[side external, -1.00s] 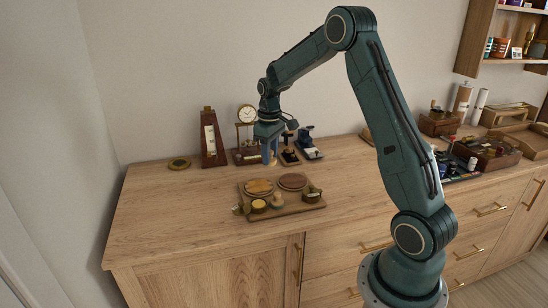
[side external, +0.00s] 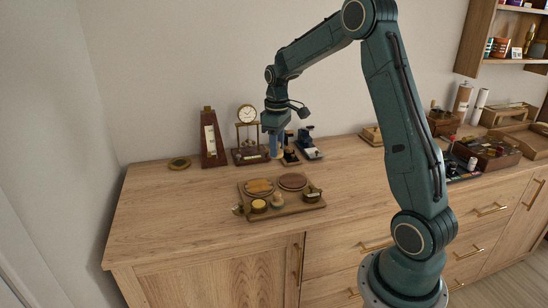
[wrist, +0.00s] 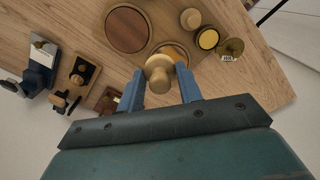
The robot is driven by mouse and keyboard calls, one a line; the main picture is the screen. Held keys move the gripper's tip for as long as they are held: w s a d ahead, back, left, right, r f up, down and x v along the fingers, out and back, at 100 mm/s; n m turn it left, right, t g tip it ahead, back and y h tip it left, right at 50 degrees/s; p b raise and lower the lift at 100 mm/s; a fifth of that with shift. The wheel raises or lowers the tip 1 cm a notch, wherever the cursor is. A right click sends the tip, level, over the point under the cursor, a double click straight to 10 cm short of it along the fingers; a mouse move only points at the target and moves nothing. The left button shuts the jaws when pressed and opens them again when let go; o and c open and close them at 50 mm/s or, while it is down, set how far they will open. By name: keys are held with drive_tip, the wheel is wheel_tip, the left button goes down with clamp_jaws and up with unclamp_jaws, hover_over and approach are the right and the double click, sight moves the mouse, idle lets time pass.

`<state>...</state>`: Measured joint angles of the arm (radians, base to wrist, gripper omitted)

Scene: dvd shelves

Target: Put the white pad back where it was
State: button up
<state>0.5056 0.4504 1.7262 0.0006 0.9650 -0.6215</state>
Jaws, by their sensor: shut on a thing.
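My gripper (side external: 275,156) is shut on the white pad (wrist: 159,66), a pale round piece with a wooden knob, seen between the two blue fingers in the wrist view. It is held in the air above the back of the counter, behind the wooden tray (side external: 290,211) and clear of it. The pad's underside is hidden. The tray bears a tan disc (side external: 258,186), a dark brown disc (side external: 293,181), a yellow round pad (side external: 259,206), a knobbed piece (side external: 277,200) and a dark-topped round piece (side external: 311,195).
A clock (side external: 247,114) on a stand and a metronome (side external: 210,140) stand at the back, left of my gripper. Small dark devices (side external: 308,145) stand close at its right. A brass dish (side external: 179,163) lies far left.

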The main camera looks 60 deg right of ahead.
sight(295, 202)
drive_tip(key=s+a+r+n, duration=0.2)
drive_tip(key=s+r+n, duration=0.1)
drive_tip(key=s+r, duration=0.4)
drive_tip(key=shift+s+a+r, duration=0.2)
drive_tip(key=shift+a+r, duration=0.05)
drive_tip(key=shift+a, duration=0.05)
drive_tip(key=shift+f, duration=0.1)
wheel_tip(295, 202, down, 20)
drive_tip(key=shift+r, duration=0.1)
idle(0.8)
drive_tip(key=o, duration=0.9)
drive_tip(key=shift+f, duration=0.2)
drive_tip(key=shift+r, duration=0.15)
